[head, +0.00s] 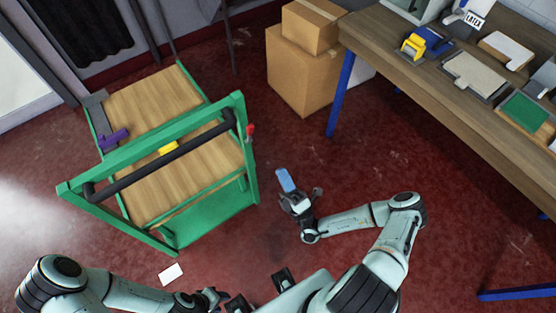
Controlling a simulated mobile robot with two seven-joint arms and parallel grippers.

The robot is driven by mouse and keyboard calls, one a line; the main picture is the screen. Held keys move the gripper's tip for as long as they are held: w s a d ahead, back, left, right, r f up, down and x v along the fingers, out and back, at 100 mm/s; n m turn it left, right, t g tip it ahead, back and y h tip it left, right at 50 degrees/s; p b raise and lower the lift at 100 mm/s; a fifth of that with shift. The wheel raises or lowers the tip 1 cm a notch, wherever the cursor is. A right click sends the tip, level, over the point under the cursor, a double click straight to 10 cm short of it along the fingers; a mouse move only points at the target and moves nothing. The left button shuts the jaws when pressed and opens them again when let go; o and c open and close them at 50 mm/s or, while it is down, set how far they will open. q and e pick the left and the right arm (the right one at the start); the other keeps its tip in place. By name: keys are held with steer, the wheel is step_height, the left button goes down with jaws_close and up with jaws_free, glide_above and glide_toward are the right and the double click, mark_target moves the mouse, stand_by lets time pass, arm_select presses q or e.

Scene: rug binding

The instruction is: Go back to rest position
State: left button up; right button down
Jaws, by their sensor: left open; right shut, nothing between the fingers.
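My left gripper (216,298) is low in the head view, near the bottom edge and left of the middle. It is small and partly dark there, open, with no object seen in it. My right gripper (303,197) is near the middle of the view, over the red floor and right of the green cart. It is shut. A light blue piece (287,180) shows just beyond its fingertips; I cannot tell whether it touches them.
A green cart (246,150) with wooden shelf and black handle stands at left, carrying a purple tool (113,139) and a yellow item (169,147). Cardboard boxes (300,75) stand behind. A workbench (440,90) is at right. A white card (171,274) lies on the floor.

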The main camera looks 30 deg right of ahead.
steer(key=shift+a, duration=0.1)
steer(key=s+a+f+n+g+y, duration=0.3)
steer(key=s+a+n+g+y, duration=0.5)
steer(key=a+n+g, duration=0.4)
steer(key=s+a+f+n+g+y, duration=0.4)
steer(key=s+a+n+g+y, duration=0.2)
steer(key=a+n+g+y, duration=0.6)
steer(key=s+d+f+n+g+h, duration=0.5)
steer(key=s+f+n+g+h, duration=0.3)
steer(key=s+f+n+h, duration=0.6)
steer(key=w+d+f+n+t+h, duration=0.2)
steer(key=w+d+n+t+h, duration=0.2)
steer(key=w+d+n, duration=0.5)
steer(key=shift+w+d+f+n+h, duration=0.2)
steer(key=shift+w+n+h, duration=0.15)
steer(key=shift+n, duration=0.65)
